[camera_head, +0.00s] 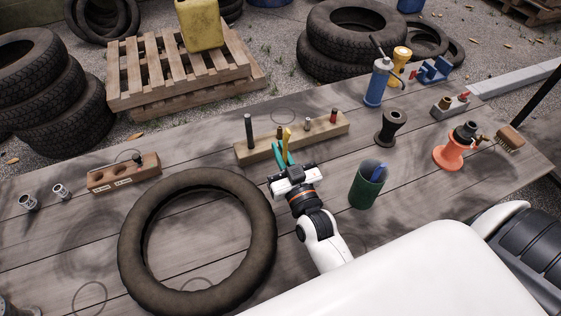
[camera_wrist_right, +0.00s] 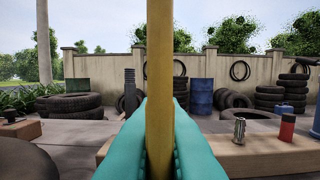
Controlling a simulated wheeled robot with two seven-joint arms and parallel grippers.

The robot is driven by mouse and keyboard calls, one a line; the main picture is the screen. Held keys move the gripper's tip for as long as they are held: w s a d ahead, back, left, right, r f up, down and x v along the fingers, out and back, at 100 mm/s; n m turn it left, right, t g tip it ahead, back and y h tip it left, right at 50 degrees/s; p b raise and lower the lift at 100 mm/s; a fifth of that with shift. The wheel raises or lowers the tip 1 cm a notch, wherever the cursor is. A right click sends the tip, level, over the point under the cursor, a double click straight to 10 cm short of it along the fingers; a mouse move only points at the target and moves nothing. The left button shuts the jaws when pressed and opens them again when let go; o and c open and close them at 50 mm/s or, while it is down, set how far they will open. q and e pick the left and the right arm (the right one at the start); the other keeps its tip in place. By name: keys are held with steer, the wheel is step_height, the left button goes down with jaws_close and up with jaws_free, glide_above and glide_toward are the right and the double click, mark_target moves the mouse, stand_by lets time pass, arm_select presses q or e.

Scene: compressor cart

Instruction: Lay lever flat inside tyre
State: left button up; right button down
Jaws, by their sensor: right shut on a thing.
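The yellow lever (camera_head: 287,135) stands upright at the wooden block (camera_head: 325,135) in the head view. My right gripper (camera_head: 283,150) is shut on it with teal fingers. In the right wrist view the lever (camera_wrist_right: 160,55) rises vertically between the finger pads. Its lower end is hidden, so I cannot tell whether it is still in the block. The black tyre (camera_head: 134,238) lies flat on the table to the left of my right gripper, with bare boards inside its ring. My left gripper is not in view.
A green cup (camera_head: 367,189) is right of my gripper. A smaller wooden block (camera_head: 124,173) lies behind the tyre. Boards between tyre and long block are clear.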

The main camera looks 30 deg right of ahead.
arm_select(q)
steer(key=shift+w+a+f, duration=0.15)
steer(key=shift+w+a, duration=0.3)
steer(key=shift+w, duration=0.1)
arm_select(e)
steer(key=shift+f, duration=1.7)
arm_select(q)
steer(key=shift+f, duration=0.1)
arm_select(e)
steer(key=shift+f, duration=0.1)
steer(key=c, duration=1.6)
jaws_free()
steer(key=shift+o, duration=0.2)
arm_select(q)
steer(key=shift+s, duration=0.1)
